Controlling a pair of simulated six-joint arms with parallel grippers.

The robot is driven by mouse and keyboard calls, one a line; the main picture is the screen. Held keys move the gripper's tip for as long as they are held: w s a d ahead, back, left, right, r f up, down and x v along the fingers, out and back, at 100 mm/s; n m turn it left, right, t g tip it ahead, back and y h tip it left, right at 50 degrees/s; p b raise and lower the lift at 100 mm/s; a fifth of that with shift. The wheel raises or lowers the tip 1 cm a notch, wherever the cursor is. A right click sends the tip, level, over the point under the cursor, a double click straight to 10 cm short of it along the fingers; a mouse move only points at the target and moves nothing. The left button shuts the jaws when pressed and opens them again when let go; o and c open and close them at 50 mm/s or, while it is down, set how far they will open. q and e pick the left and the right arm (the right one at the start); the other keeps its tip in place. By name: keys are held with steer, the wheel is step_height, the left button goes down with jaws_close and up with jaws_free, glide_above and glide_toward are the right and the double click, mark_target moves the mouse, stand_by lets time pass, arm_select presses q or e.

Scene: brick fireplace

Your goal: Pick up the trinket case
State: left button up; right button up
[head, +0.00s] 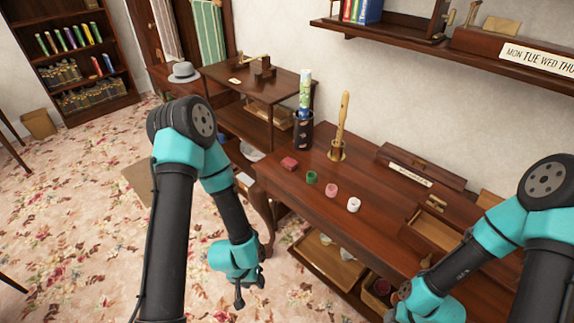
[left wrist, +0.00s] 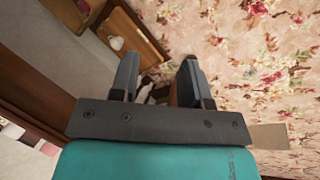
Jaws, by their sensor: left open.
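My left gripper (head: 249,291) is open and empty. It hangs low over the floor, in front of the desk and well below its top. In the left wrist view the two open fingers (left wrist: 158,62) have nothing between them but background. My right arm's wrist (head: 415,302) is at the lower right, in front of the desk; its fingers cannot be made out. The red box is not clear in the left wrist view.
An open drawer box (head: 432,230) is at right. A low shelf with a tray (head: 328,262) is under the desk.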

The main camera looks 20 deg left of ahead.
stand_by(0.4)
arm_select(q)
steer(key=o, duration=0.7)
steer(key=shift+c, duration=0.2)
